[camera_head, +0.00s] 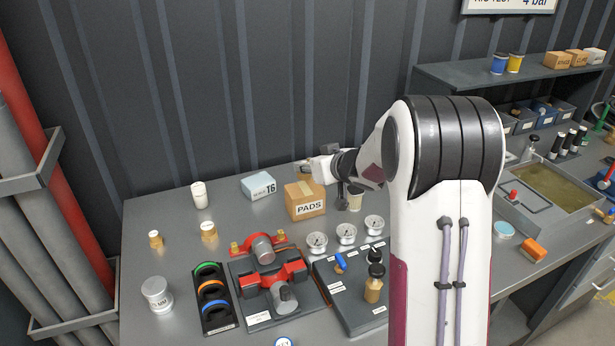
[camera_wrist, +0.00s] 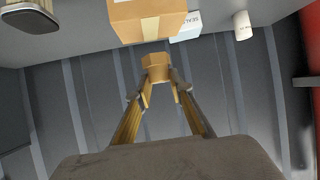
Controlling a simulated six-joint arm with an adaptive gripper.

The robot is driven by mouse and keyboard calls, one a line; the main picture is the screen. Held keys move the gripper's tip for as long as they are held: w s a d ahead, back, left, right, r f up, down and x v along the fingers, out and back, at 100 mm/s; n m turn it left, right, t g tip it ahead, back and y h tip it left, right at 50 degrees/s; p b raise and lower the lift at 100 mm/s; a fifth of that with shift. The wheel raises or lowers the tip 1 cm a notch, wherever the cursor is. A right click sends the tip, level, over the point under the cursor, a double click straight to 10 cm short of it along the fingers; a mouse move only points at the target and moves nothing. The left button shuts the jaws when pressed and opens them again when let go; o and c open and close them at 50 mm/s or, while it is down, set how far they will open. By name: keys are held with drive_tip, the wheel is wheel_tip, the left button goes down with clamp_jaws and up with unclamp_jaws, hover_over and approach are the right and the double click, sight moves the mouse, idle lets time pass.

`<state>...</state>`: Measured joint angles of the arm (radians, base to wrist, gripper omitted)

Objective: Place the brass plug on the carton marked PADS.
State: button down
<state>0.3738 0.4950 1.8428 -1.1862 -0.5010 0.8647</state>
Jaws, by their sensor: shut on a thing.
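The carton marked PADS (camera_head: 305,207) is a brown box standing upright on the grey bench in the head view. Its brown side with a pale tape strip (camera_wrist: 148,22) shows at the top of the wrist view. My gripper (camera_head: 306,167) is above the carton's back part in the head view, seen small and from the side. In the wrist view my gripper (camera_wrist: 160,84) is shut on the brass plug (camera_wrist: 156,68), a tan, faceted piece at the fingertips. A gap shows between plug and carton only partly, so I cannot tell their clearance.
Gauges (camera_head: 346,234) and a red-clamped fixture (camera_head: 270,275) lie in front. My arm hides the bench to the right.

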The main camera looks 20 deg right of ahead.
sight(309, 176)
drive_tip(key=shift+f, duration=1.85)
drive_tip(key=shift+f, duration=0.1)
drive_tip(key=c, duration=1.8)
unclamp_jaws()
drive_tip(key=shift+r, duration=0.2)
drive_tip(key=shift+s+d+r, duration=0.1)
drive_tip(key=shift+s, duration=0.15)
drive_tip(key=shift+v, duration=5.7)
